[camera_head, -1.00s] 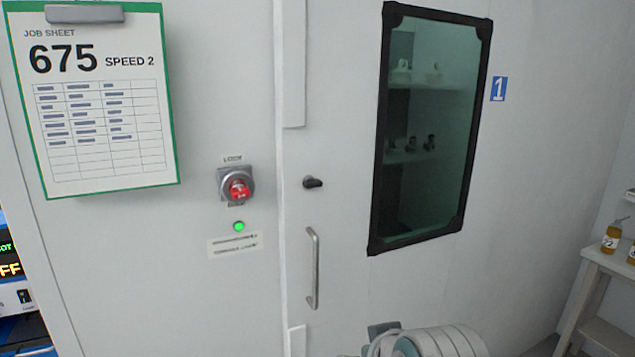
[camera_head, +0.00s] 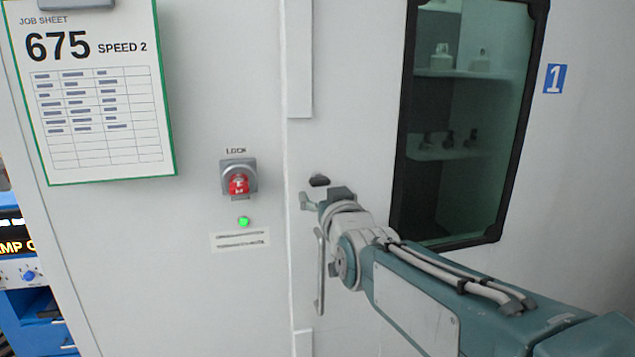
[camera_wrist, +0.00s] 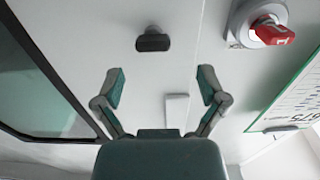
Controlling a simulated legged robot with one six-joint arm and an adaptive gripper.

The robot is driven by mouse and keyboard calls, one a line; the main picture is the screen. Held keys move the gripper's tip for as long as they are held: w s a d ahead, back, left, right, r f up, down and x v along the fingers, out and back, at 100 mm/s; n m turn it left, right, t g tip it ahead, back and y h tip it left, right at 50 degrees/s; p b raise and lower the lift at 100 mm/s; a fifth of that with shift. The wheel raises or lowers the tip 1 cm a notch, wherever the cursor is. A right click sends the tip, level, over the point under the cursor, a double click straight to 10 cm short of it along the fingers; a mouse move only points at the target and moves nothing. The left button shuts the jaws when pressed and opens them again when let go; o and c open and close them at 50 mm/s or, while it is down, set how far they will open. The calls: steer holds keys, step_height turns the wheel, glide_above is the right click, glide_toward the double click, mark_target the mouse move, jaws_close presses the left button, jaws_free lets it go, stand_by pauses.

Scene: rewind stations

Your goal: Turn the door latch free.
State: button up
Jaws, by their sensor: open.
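The door latch (camera_head: 319,181) is a small black knob on the white door, above the vertical metal handle (camera_head: 320,275). In the wrist view the latch (camera_wrist: 153,41) lies flat across the picture, beyond my fingertips. My gripper (camera_head: 322,197) is just below the latch in the head view. In the wrist view my gripper (camera_wrist: 161,86) is open and empty, with its two green-padded fingers spread wide. The latch is not between the pads, and they look apart from it.
A red lock switch (camera_head: 239,184) sits left of the door edge, above a lit green lamp (camera_head: 243,221). A job sheet on a clipboard (camera_head: 95,110) hangs at upper left. A dark-framed window (camera_head: 465,110) is right of the latch.

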mark_target(324, 184)
steer(key=x, duration=0.2)
steer(key=d+x, duration=0.1)
steer(key=x, duration=0.2)
steer(key=shift+w+d, duration=0.1)
steer(key=shift+w, duration=0.1)
steer(key=shift+w+a, duration=0.35)
steer(key=shift+w, duration=0.2)
steer(key=shift+a, duration=0.3)
steer(key=shift+d, duration=0.25)
steer(key=c, duration=1.2)
